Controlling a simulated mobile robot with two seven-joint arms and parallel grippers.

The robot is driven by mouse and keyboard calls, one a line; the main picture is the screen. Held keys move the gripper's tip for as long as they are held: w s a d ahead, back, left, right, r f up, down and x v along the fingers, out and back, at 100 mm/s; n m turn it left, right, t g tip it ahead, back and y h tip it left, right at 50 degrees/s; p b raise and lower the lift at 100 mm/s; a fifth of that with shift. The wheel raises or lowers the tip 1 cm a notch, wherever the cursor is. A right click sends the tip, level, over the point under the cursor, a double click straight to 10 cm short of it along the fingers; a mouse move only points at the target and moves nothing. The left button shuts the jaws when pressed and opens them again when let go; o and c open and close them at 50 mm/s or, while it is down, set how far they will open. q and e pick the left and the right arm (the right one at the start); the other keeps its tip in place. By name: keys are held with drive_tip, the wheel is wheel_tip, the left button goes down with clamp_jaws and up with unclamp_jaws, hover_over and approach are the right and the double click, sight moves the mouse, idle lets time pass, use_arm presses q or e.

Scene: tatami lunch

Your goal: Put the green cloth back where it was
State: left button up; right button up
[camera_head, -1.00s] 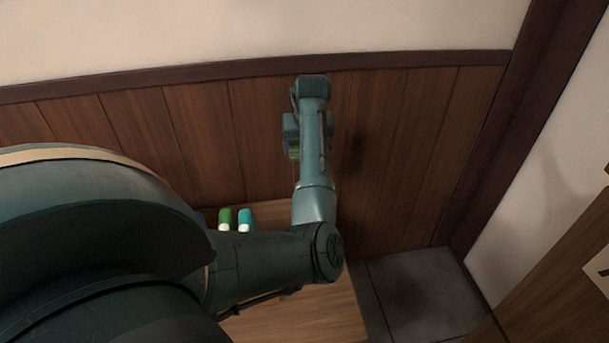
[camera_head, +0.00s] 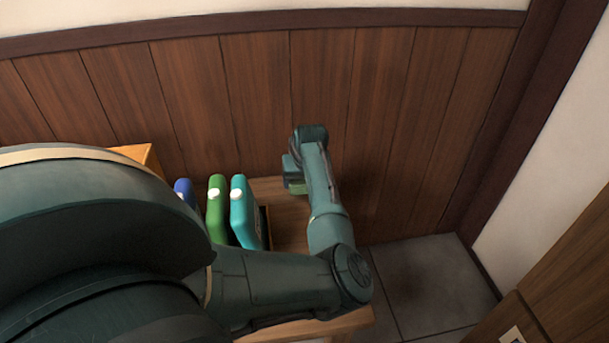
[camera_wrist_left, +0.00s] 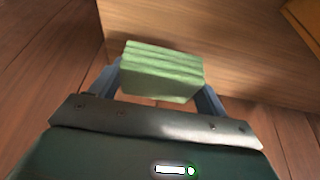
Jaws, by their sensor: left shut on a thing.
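The green cloth (camera_wrist_left: 163,72) is a light green folded block in the left wrist view. It sits between the two fingers of my left gripper (camera_wrist_left: 160,85), which is shut on it. In the head view a small part of the green cloth (camera_head: 297,187) shows beside my left gripper (camera_head: 293,172), near the wood-panelled wall and over the far part of the wooden table (camera_head: 290,215). Most of the gripper is hidden behind my arm there. My right gripper is not in view.
A teal bottle (camera_head: 244,212), a green bottle (camera_head: 216,210) and a blue bottle (camera_head: 185,191) stand in a row on the table, left of my forearm. A dark-edged item (camera_head: 266,228) is beside the teal bottle. Grey floor tiles (camera_head: 430,280) lie to the right.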

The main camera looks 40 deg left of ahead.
use_arm(q)
wheel_tip(320, 180, down, 3)
drive_tip(key=shift+f+b, duration=0.1)
drive_tip(key=shift+b, duration=0.4)
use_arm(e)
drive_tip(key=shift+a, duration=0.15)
use_arm(q)
drive_tip(key=o, duration=1)
drive_tip(key=shift+f, duration=0.1)
